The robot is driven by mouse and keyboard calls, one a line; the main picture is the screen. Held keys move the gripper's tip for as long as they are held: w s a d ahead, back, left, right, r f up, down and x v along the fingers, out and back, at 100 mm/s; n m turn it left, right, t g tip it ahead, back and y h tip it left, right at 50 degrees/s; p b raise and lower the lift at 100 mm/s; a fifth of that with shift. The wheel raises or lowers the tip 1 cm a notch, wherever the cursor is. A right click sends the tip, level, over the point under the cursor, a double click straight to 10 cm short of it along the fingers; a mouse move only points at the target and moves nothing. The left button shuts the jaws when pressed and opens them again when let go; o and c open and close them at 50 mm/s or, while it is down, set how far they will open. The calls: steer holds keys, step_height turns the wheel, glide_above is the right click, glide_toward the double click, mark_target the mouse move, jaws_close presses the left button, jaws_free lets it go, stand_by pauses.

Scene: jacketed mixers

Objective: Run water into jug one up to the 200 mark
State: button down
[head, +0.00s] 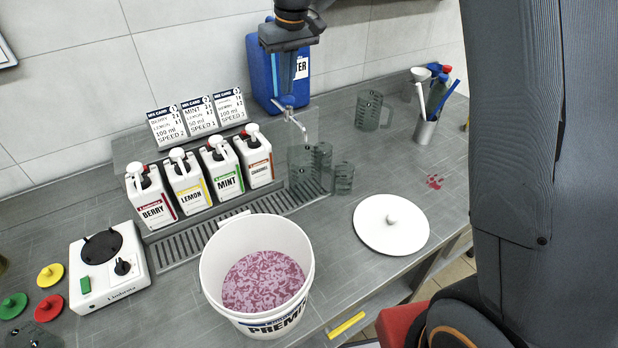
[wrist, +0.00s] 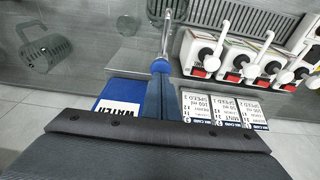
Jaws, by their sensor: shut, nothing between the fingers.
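The blue water container (head: 262,72) stands at the back of the counter, its silver tap (head: 293,118) pointing forward over the drip grate. A clear jug (head: 301,166) stands beneath the tap; its level and mark are too small to read. Smaller clear measures (head: 343,178) stand beside it, and another clear jug (head: 371,111) stands to the right. I cannot tell which is jug one. My gripper (head: 287,94) is shut and empty, pointing down in front of the container, with its tips close to the tap's top. The wrist view shows the tap (wrist: 165,38) just past the fingers; contact is unclear.
Berry (head: 153,197), lemon, mint and caramel bottles stand left of the tap, with cards behind. A white bucket (head: 212,262) of pink mix stands in front. A white lid (head: 391,224) lies right, and a tool cup (head: 425,131) stands at the back right.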

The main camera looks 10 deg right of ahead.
steer(key=shift+f+b, duration=0.4)
steer(key=shift+f, duration=0.7)
stand_by(4.7)
steer(key=shift+r+p, duration=2.6)
steer(key=shift+r, duration=1)
